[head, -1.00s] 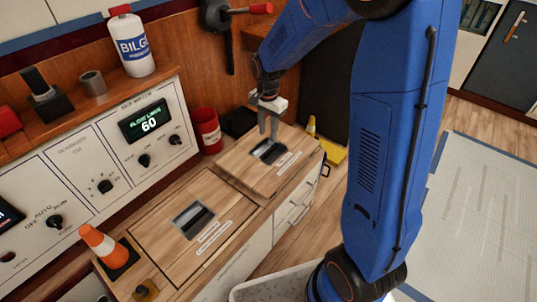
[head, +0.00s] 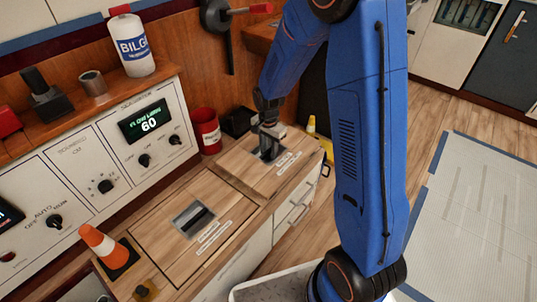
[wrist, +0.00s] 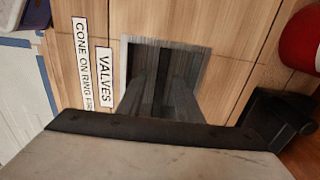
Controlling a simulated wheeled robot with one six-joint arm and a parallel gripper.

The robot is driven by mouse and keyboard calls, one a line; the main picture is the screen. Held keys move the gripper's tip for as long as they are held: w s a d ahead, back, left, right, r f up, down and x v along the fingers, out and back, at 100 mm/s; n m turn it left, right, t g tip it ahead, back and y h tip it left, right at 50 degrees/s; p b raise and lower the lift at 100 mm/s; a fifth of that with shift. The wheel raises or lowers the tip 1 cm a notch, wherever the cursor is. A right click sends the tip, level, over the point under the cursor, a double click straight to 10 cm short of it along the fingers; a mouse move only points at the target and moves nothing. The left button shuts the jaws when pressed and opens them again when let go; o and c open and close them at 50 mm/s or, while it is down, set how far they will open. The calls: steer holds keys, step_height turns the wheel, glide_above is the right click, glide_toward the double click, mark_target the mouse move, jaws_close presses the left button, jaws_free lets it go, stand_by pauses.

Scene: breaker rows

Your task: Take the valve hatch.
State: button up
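The valve hatch (head: 243,172) is the farther of two wooden lids in the counter top in the head view. It lies flat in its place. In the wrist view the hatch (wrist: 150,18) carries a "VALVES" label beside a square recessed pull (wrist: 135,58). My gripper (head: 267,153) is over this hatch with its fingertips down in the recess. In the wrist view the gripper (wrist: 163,75) shows two fingers close together in the recess.
A nearer hatch (head: 160,222) with its own pull lies beside it. A red mug (head: 207,132) and a black box (head: 238,121) stand behind the valve hatch. A pale bin (head: 262,287) is below in front.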

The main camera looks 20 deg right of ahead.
jaws_close()
stand_by(1.4)
